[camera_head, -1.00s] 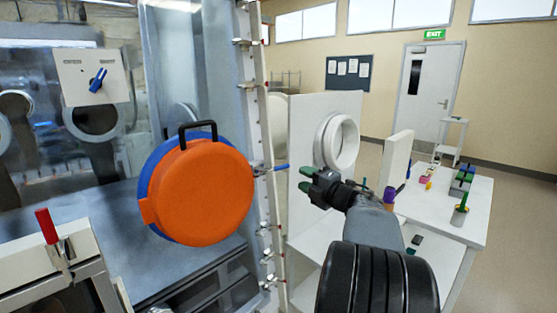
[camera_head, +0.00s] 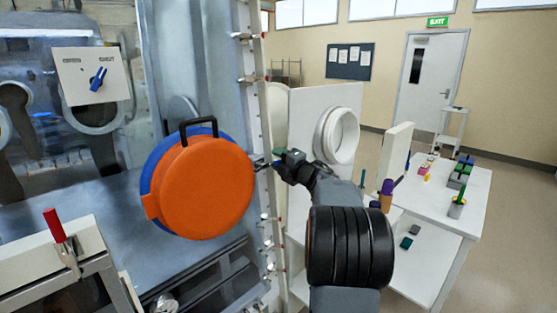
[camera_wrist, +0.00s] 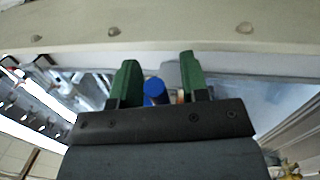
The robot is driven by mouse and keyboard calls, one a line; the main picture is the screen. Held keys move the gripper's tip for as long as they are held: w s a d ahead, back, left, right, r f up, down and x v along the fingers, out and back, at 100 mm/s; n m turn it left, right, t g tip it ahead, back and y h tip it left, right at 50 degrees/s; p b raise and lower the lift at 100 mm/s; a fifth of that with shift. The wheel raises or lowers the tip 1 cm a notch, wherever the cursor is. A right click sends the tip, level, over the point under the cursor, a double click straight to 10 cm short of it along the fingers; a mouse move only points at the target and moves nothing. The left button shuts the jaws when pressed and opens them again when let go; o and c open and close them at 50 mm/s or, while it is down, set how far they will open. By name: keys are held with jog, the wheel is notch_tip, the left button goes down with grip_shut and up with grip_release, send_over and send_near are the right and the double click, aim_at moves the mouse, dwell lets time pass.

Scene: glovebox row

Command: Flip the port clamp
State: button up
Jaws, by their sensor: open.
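The round orange port door (camera_head: 205,190) with a black handle and a blue rim stands closed on the glovebox wall. In the earlier head view a blue-tipped lever, which looks like the port clamp, sticks out right of this door. My gripper now covers most of it there. In the wrist view the blue lever end (camera_wrist: 155,90) shows between the two green fingers, nearer the left one. My gripper (camera_head: 278,160) is open around or just short of the lever; I cannot tell whether it touches. It also shows in the wrist view (camera_wrist: 158,80).
A red-handled toggle clamp (camera_head: 55,226) stands at the lower left. A white panel with a round port ring (camera_head: 338,135) is just behind my arm. A white table (camera_head: 455,205) with small coloured items is at right. Open floor lies beyond it.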

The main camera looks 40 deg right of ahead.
jog(key=shift+c, duration=0.3)
grip_shut()
